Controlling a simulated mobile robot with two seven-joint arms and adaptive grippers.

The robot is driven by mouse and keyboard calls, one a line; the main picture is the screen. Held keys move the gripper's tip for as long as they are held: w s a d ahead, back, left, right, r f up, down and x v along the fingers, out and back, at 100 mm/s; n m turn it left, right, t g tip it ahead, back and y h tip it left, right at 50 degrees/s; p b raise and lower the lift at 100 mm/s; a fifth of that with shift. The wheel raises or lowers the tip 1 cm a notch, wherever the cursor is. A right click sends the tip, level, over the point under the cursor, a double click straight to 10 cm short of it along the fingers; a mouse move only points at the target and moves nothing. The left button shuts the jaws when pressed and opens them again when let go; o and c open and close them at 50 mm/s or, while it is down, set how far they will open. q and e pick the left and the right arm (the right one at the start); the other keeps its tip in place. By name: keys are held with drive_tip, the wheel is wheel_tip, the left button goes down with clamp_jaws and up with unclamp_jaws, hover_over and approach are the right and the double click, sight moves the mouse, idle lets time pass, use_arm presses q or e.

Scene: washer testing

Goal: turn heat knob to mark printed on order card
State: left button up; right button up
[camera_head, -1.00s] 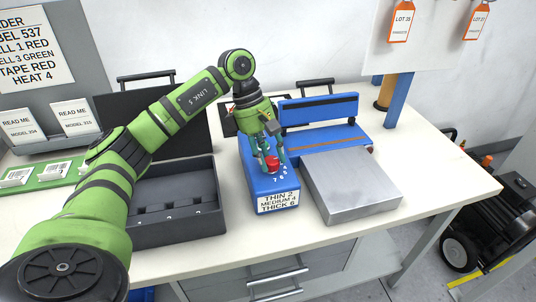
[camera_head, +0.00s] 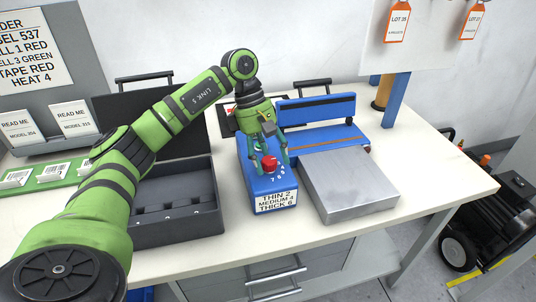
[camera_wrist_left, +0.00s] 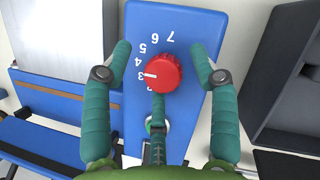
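The red heat knob (camera_head: 270,163) sits on top of the blue sealer box (camera_head: 272,204); it also shows in the left wrist view (camera_wrist_left: 165,72). Its white pointer line points left, at about the printed 3, just past the 4. Numbers curve around its left and far side. My left gripper (camera_head: 273,158) is over the knob. In the wrist view its green fingers (camera_wrist_left: 161,62) stand apart on both sides, clear of the knob, with a third finger below it, partly hiding a green button. The order card (camera_head: 32,45) at top left reads HEAT 4. My right gripper is not in view.
A blue sealing bar (camera_head: 317,108) stands behind the box, and a metal plate (camera_head: 350,185) lies to its right. An open dark case (camera_head: 175,210) is close on the left. Green strips with white labels (camera_head: 52,173) lie farther left. The bench's right end is clear.

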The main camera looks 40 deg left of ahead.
use_arm(q)
drive_tip(key=shift+a, duration=0.2)
drive_tip(key=shift+a+r, duration=0.15)
drive_tip(key=shift+r, duration=0.1)
drive_tip(key=v, duration=1.1)
drive_tip(key=shift+r, duration=0.25)
